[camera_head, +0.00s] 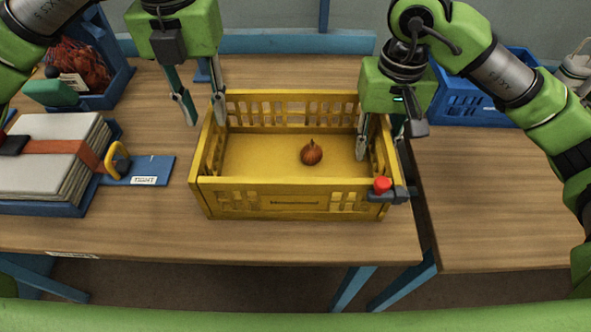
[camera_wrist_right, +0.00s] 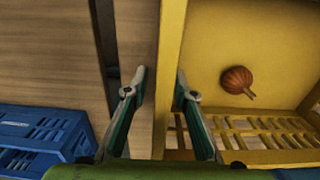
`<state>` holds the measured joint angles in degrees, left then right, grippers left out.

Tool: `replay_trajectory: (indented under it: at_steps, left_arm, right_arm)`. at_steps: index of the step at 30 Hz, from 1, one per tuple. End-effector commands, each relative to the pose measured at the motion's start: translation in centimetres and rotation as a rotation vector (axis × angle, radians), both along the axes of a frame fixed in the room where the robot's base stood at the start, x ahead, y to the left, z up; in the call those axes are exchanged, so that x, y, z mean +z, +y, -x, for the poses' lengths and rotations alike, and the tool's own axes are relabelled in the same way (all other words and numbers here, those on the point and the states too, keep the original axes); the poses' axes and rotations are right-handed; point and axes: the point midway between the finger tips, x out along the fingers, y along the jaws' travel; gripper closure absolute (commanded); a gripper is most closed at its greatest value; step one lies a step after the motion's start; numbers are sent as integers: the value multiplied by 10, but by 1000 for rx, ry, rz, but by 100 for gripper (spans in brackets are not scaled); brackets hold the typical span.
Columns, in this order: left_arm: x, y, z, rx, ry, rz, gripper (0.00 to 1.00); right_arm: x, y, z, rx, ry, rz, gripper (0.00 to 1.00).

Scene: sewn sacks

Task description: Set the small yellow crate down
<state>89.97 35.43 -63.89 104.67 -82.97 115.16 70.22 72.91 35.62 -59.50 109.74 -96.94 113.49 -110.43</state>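The yellow crate (camera_head: 290,199) appears to rest level on the wooden table, with a small orange-brown onion-like item (camera_head: 311,153) inside. The crate also shows in the right wrist view (camera_wrist_right: 170,60), with the round item (camera_wrist_right: 237,80). My left gripper (camera_head: 204,118) is open at the crate's left wall, one finger outside and the other by the inner side. My right gripper (camera_head: 380,145) is open astride the right wall, one finger inside and one outside. In the right wrist view, its fingers (camera_wrist_right: 160,80) are apart; the outer one stands clear of the wall.
A grey clamp-like part with a red knob (camera_head: 382,185) is at the crate's front right corner. Left are a strapped stack (camera_head: 50,160), a blue board with a yellow handle (camera_head: 145,170) and a blue bin (camera_head: 115,70). A blue crate (camera_head: 470,100) stands at the back right.

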Motion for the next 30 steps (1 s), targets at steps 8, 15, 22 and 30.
replay_trajectory:
  at_steps: [8, 15, 22, 30]
  left_arm:
    - [28, 0, 0, -1, -1, -1, 75]
    - [30, 0, 0, -1, 1, 0, 75]
    - [30, 0, 0, -1, 0, 0, 75]
    - [30, 0, 0, -1, 0, 0, 75]
  right_arm:
    - [0, 0, 0, 0, 0, 0, 75]
    - [28, 0, -1, -1, -6, -1, 75]
    - [74, 0, -2, -1, -6, 1, 75]
    - [112, 0, -1, -1, -2, 1, 75]
